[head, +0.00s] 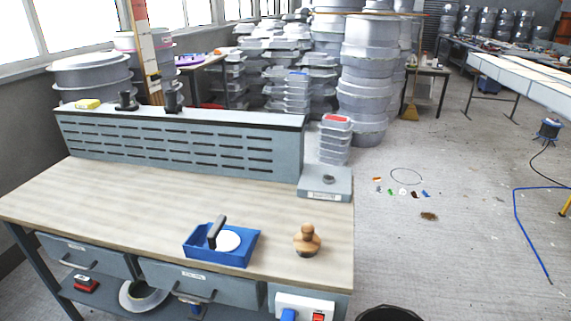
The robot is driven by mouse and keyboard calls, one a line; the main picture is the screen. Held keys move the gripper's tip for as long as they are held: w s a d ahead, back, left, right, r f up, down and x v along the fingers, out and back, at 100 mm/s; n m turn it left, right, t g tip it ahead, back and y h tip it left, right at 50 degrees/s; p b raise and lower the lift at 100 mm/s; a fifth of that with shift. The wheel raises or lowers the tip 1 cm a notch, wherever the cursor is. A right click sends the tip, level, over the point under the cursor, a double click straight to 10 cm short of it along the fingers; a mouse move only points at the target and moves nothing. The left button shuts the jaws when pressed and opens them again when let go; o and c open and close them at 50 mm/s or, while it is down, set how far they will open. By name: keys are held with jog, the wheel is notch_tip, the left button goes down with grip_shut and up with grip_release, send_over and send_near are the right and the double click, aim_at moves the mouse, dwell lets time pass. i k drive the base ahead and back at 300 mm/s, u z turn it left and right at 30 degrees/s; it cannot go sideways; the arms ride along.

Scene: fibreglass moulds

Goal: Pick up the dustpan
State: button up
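No thing shows clearly as a dustpan. The nearest in shape is a blue open tray (204,256) on the workbench, near its front edge. A white round piece (229,241) and a dark slanted handle (217,231) show in it. I cannot tell whether the handle belongs to the tray or to a separate tool lying in it. A broom-like thing (410,111) stands far back on the floor by the stacked moulds. My gripper is not in view.
The workbench (130,200) has a slotted back panel (190,145). A wooden knobbed piece (307,241) stands right of the tray, and a scale (325,185) with stacked tubs behind it. Small debris (429,216) and a blue hose (518,225) lie on the floor. A black bin (390,314) stands front right.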

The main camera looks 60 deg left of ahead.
aim_at(223, 231)
jog(key=z, duration=1.4)
jog(key=k, duration=2.65)
jog(key=u, duration=1.2)
